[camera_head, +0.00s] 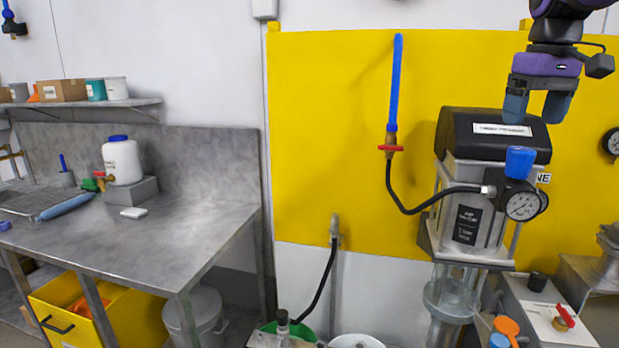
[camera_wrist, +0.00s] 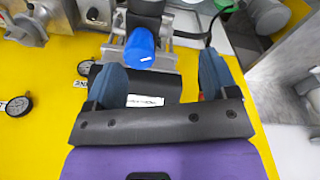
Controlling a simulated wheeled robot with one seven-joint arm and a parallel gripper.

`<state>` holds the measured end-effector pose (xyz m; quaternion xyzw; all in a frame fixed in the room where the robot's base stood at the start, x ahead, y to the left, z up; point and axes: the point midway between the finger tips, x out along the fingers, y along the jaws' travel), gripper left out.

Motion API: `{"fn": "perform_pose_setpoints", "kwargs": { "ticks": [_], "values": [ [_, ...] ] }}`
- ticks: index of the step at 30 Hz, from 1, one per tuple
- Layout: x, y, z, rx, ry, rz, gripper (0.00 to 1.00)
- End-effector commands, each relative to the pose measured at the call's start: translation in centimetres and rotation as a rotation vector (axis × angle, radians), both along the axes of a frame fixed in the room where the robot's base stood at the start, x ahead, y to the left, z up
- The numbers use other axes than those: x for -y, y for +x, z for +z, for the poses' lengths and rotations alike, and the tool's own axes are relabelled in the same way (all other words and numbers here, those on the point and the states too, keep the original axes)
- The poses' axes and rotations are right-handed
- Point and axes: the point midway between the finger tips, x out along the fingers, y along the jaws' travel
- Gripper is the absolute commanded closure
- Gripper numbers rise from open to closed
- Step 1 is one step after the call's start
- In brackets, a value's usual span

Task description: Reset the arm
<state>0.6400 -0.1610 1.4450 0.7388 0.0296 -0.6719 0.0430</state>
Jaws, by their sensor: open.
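My gripper (camera_head: 537,106) hangs at the upper right of the head view, with a purple body and two blue-grey fingers. The fingers are apart with nothing between them. It is in front of or above the black top of the agitator unit (camera_head: 494,134); the exact gap cannot be told. In the wrist view my gripper (camera_wrist: 160,85) shows its two fingers spread. The blue knob (camera_wrist: 140,48) of the unit appears beyond and between them, apart from the fingers. The same blue knob (camera_head: 520,162) sits above the pressure gauge (camera_head: 522,206) in the head view.
A yellow wall panel (camera_head: 330,130) stands behind, with a blue pipe (camera_head: 395,85), red valve (camera_head: 390,148) and black hose. A steel bench (camera_head: 160,225) at left holds a white jug (camera_head: 122,162). A red-handled valve (camera_head: 564,316) is at lower right. Air left of my gripper is clear.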

Motion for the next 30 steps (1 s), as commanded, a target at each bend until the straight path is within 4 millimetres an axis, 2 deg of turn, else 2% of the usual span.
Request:
{"fn": "perform_pose_setpoints", "kwargs": {
  "ticks": [1,8,18,24,30],
  "values": [
    [-1.0,-1.7,-0.2,0.025,-0.001,-0.003,0.21],
    [-4.6,-8.4,-2.9,0.138,-0.001,-0.033,0.21],
    [-8.2,-17.5,-9.2,0.296,0.024,-0.075,0.21],
    [-9.1,-20.4,-12.1,0.353,0.04,-0.092,0.21],
    [-9.2,-21.1,-12.9,0.368,0.046,-0.098,0.21]
  ]
}}
